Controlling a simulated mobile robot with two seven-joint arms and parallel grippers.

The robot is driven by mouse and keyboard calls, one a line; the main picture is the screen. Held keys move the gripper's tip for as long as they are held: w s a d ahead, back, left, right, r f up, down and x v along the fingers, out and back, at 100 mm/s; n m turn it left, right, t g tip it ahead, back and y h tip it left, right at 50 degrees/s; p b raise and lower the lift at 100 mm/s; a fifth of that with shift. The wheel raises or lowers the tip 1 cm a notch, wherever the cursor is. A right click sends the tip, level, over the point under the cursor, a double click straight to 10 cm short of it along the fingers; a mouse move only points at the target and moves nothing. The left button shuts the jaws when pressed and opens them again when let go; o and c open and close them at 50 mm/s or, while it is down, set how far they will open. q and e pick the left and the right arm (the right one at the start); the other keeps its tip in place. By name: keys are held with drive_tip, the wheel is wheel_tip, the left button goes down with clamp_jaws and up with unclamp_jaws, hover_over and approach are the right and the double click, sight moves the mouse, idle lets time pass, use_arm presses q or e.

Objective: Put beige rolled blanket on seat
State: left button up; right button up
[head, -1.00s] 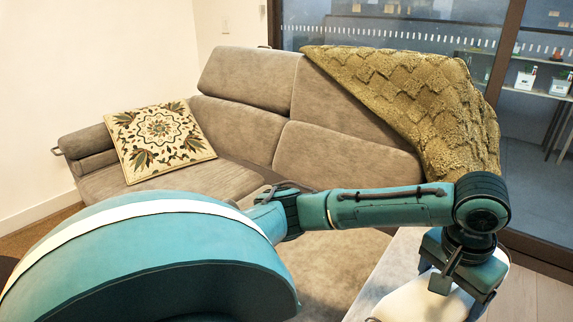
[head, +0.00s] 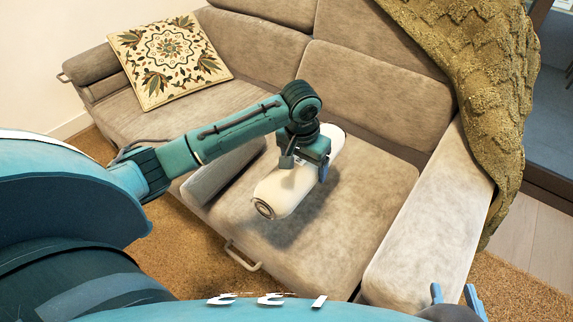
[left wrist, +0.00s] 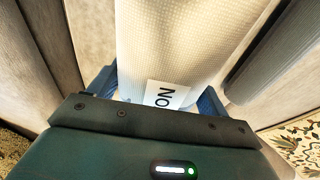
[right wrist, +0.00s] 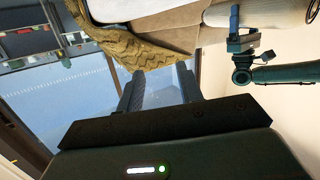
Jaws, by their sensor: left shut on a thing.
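The beige rolled blanket (head: 285,194) is a cream roll over the right-hand seat cushion (head: 350,215) of the grey-brown sofa. My left gripper (head: 305,165) is above it and shut across its middle. In the left wrist view the blanket (left wrist: 185,45) fills the space between the fingers, with a white label near the palm. A shadow lies on the cushion just below the roll; I cannot tell whether the roll touches it. My right gripper (head: 455,296) is open and empty at the bottom right, beside the armrest, and its parted fingers show in the right wrist view (right wrist: 160,88).
The right armrest (head: 430,220) and the backrest (head: 375,95) border the seat. A green-brown throw (head: 490,90) hangs over the sofa's right corner. A patterned cushion (head: 170,60) rests at the left. The seat around the roll is clear.

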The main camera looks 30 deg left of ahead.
use_arm(q)
drive_tip(key=a+f+p, duration=0.1)
drive_tip(key=a+f, duration=0.2)
drive_tip(key=shift+a, duration=0.15)
use_arm(e)
drive_tip(key=shift+s+a+g+h, duration=0.1)
drive_tip(key=shift+g+h, duration=0.2)
drive_tip(key=shift+g, duration=0.3)
use_arm(q)
wheel_tip(320, 180, down, 6)
drive_tip(key=b, duration=0.2)
drive_tip(key=shift+a+f+b, duration=0.15)
drive_tip(key=shift+b, duration=0.15)
use_arm(e)
drive_tip(key=shift+w+a+f+t, duration=0.15)
drive_tip(key=shift+w+f+t, duration=0.1)
drive_tip(key=shift+t, duration=0.45)
use_arm(q)
wheel_tip(320, 180, down, 4)
drive_tip(key=shift+r+b, duration=0.15)
drive_tip(key=shift+b, duration=0.65)
use_arm(e)
drive_tip(key=shift+a+r+n+t+y, duration=0.1)
drive_tip(key=shift+a+n+t+y, duration=0.25)
drive_tip(key=shift+n+y, duration=0.35)
use_arm(q)
drive_tip(key=shift+f, duration=0.25)
use_arm(e)
drive_tip(key=shift+t, duration=0.25)
drive_tip(key=shift+r, duration=0.2)
